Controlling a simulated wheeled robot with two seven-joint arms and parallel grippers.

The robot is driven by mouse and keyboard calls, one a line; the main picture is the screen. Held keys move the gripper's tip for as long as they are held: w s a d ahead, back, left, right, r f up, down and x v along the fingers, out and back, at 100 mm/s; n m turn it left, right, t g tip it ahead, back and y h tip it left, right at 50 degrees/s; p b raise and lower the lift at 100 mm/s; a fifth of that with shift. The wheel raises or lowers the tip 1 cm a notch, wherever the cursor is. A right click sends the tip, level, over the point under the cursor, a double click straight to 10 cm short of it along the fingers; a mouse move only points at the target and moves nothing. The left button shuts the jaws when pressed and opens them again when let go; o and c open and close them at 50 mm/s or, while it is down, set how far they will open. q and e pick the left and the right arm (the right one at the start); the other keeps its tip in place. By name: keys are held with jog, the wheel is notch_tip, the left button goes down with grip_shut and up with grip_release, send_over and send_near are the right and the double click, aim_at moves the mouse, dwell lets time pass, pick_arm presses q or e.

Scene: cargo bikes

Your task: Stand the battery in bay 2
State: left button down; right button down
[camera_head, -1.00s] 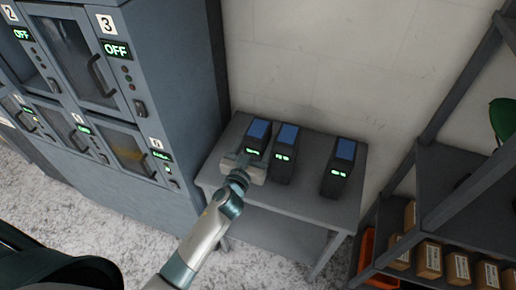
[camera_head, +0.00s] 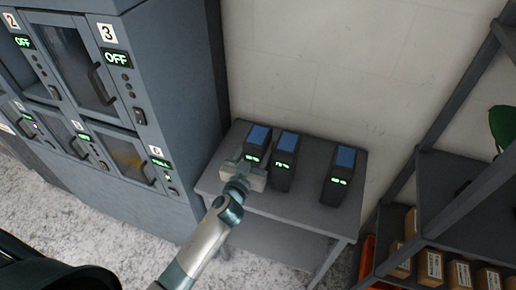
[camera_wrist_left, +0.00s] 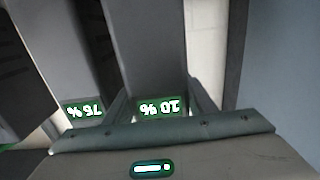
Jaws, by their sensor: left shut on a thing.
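Three dark batteries with blue tops and green displays stand upright on the grey table. My left gripper (camera_head: 250,165) is shut on the leftmost battery (camera_head: 258,139), from its front side. In the left wrist view the fingers (camera_wrist_left: 160,105) flank this battery (camera_wrist_left: 150,55), whose upside-down display seems to read 10 %. The middle battery (camera_head: 284,160) stands close to its right; its display reads about 76 % in the wrist view (camera_wrist_left: 85,108). Bay 2 (camera_head: 24,72), in the cabinet's upper row, is cut by the left picture edge; its display shows OFF. My right gripper is not in view.
The third battery (camera_head: 338,177) stands apart at the right of the table (camera_head: 305,212). The cabinet (camera_head: 180,80) rises just left of the table, with bay 3 (camera_head: 80,65) nearest. A shelf rack (camera_head: 465,190) with boxes stands at the right.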

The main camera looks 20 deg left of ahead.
aim_at(257, 137)
pick_arm(q)
notch_tip(257, 137, up, 10)
jog(key=shift+r, duration=0.1)
dwell(0.4)
dwell(0.5)
jog(key=shift+s+f+b, duration=0.3)
jog(key=shift+s, duration=0.1)
jog(key=s+a+f+b, duration=0.1)
jog(key=s+b, duration=0.4)
jog(key=s, duration=1.2)
jog(key=shift+s+f+y+b, duration=0.3)
jog(key=shift+f+b, duration=0.1)
jog(key=shift+f, duration=0.25)
jog(key=shift+a, duration=0.25)
